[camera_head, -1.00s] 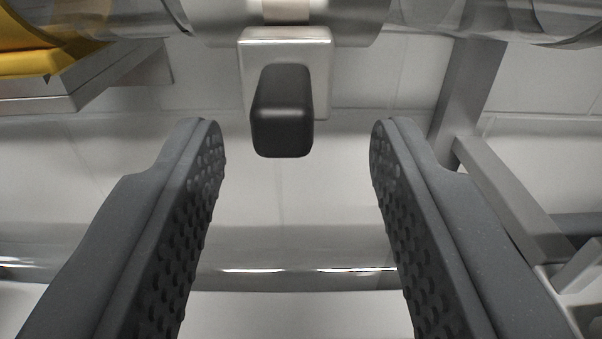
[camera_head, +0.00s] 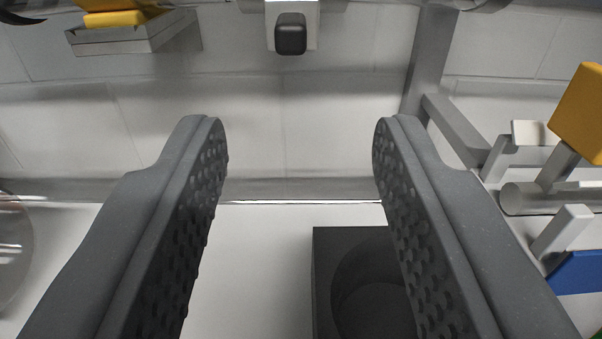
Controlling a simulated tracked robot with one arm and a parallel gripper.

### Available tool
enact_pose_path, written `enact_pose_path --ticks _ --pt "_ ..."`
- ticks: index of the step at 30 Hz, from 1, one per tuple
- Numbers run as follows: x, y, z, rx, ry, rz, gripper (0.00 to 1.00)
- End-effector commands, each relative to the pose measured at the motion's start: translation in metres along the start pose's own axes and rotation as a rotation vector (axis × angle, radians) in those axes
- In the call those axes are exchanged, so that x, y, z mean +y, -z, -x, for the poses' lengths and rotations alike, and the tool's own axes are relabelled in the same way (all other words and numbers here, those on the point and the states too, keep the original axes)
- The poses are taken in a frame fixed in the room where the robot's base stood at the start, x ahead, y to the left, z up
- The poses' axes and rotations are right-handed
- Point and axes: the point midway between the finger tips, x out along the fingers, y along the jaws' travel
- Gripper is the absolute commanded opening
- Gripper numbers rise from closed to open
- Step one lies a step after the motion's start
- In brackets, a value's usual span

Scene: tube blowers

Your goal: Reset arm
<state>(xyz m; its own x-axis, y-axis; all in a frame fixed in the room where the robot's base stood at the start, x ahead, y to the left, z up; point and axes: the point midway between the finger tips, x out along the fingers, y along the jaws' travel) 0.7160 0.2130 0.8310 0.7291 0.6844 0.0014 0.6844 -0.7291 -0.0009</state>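My gripper (camera_head: 300,140) is open and empty, its two dark grey padded fingers spread wide with nothing between them. A black knob (camera_head: 290,34) on a light metal plate (camera_head: 271,16) is at the top middle, beyond the fingertips and apart from them.
A dark block with a round opening (camera_head: 325,280) is at the lower right, partly behind the right finger. A yellow part on a metal box (camera_head: 150,38) is at upper left. Grey frame bars (camera_head: 455,130), a yellow block (camera_head: 580,110) and a blue part (camera_head: 578,271) are at right.

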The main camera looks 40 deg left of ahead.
Motion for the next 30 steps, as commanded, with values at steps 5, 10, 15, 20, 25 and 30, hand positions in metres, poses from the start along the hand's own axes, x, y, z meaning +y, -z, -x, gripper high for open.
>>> enact_pose_path --ticks 5,10,15,20,25,30 --pt "0.000 0.000 0.000 0.000 0.000 0.000 0.40" --pt "0.002 0.002 -0.001 -0.001 -0.004 0.004 0.40" --pt "0.024 0.033 -0.004 -0.014 -0.065 0.059 0.40" --pt "0.065 0.101 -0.004 -0.042 -0.193 0.152 0.40" --pt "0.102 0.180 0.011 -0.074 -0.343 0.217 0.40" --pt "0.126 0.259 0.038 -0.099 -0.481 0.244 0.40"
